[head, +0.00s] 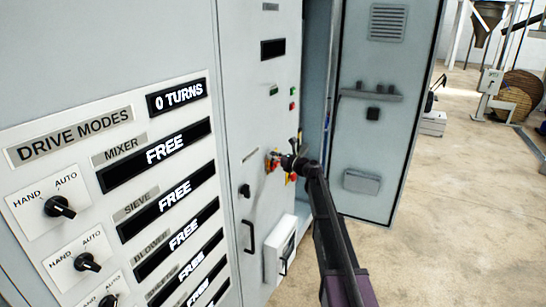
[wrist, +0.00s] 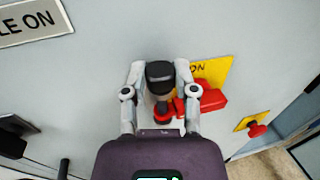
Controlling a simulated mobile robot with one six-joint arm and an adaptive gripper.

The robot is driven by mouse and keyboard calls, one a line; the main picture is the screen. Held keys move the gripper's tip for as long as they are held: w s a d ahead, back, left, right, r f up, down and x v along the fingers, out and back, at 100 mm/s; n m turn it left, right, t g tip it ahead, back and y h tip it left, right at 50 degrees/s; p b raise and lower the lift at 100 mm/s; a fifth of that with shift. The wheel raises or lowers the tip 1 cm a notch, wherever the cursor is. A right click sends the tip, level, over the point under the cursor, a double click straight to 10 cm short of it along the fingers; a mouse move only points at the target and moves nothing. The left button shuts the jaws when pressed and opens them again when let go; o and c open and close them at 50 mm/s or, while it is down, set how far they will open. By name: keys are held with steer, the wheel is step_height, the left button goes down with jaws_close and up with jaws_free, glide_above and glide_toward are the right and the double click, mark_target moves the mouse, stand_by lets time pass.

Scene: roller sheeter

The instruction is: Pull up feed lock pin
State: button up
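My gripper (wrist: 160,70) is at the front of a grey control cabinet. In the wrist view its two fingers stand on either side of a black-capped part (wrist: 160,76). They lie close to its sides; I cannot tell whether they touch it. Below the cap is a red part (wrist: 163,112), and a red handle (wrist: 205,103) extends right over a yellow plate (wrist: 214,70) with partly hidden lettering. No feed lock pin can be identified by label; whether the black-capped part is it, I cannot tell. In the head view my gripper (head: 291,162) is beside red and yellow controls (head: 272,161).
A drive modes panel (head: 70,137) with switches and displays reading FREE fills the left. An open cabinet door (head: 385,120) stands right of my arm. A red button (wrist: 257,130) is to the right in the wrist view. Open floor (head: 470,210) lies at the right.

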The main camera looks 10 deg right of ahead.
mark_target(267, 140)
jaws_close()
step_height(267, 140, up, 6)
steer(key=p, duration=0.5)
steer(key=shift+f+p, duration=0.2)
steer(key=shift+p, duration=0.1)
steer(key=shift+w, duration=0.15)
steer(key=o, duration=0.8)
jaws_free()
steer(key=shift+s+d, duration=0.1)
steer(key=shift+s, duration=0.15)
steer(key=v, duration=1.1)
steer(key=shift+s+d, duration=0.25)
